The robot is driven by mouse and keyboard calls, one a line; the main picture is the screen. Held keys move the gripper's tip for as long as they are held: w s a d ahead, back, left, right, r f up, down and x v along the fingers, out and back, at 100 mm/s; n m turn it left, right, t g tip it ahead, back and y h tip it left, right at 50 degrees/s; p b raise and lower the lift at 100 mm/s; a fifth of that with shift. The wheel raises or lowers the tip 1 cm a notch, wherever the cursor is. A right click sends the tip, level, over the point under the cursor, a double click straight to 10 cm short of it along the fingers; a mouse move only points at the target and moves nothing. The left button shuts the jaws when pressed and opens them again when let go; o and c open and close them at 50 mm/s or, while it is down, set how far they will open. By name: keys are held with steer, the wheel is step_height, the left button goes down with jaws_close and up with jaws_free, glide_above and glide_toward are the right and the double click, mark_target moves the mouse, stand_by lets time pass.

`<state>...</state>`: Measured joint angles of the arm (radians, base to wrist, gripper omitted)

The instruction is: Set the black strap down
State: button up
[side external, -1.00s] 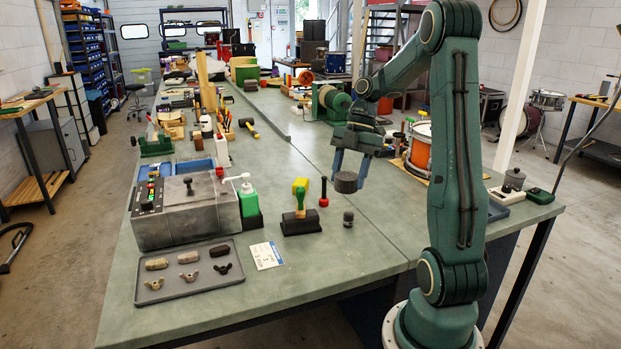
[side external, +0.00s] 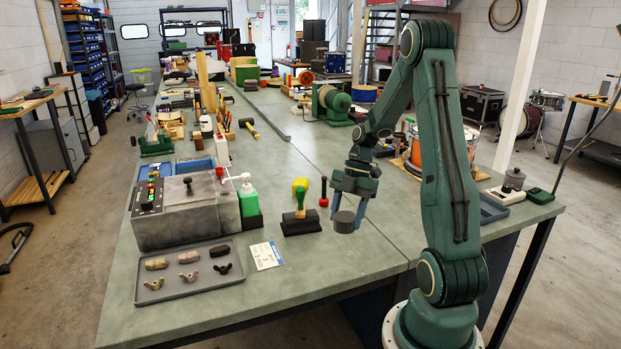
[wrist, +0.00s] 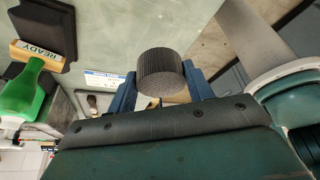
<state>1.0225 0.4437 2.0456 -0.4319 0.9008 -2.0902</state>
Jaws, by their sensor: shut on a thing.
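The black strap (side external: 344,222) looks like a dark grey, round coil with a ribbed side. My gripper (side external: 349,213) is shut on it, with one blue finger on each side. It hangs below the hand over the front part of the green bench (side external: 300,262), right of the green-handled stamp. I cannot tell exactly how far it is above the bench top. In the wrist view the strap (wrist: 160,66) sits between the fingers of my gripper (wrist: 160,82).
A green-handled stamp (side external: 300,222) stands on its dark block just left of the strap. A red-based, black-handled tool (side external: 324,196) stands behind it. A grey tray (side external: 189,283) with small parts, a card (side external: 265,256) and a grey machine (side external: 180,215) lie left. The bench's front edge is near.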

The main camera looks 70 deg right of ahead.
mark_target(346, 228)
steer(key=shift+f, duration=2.25)
steer(key=shift+f, duration=0.1)
steer(key=shift+f, duration=2.05)
steer(key=shift+f, duration=0.15)
steer(key=o, duration=1)
steer(key=v, duration=1.2)
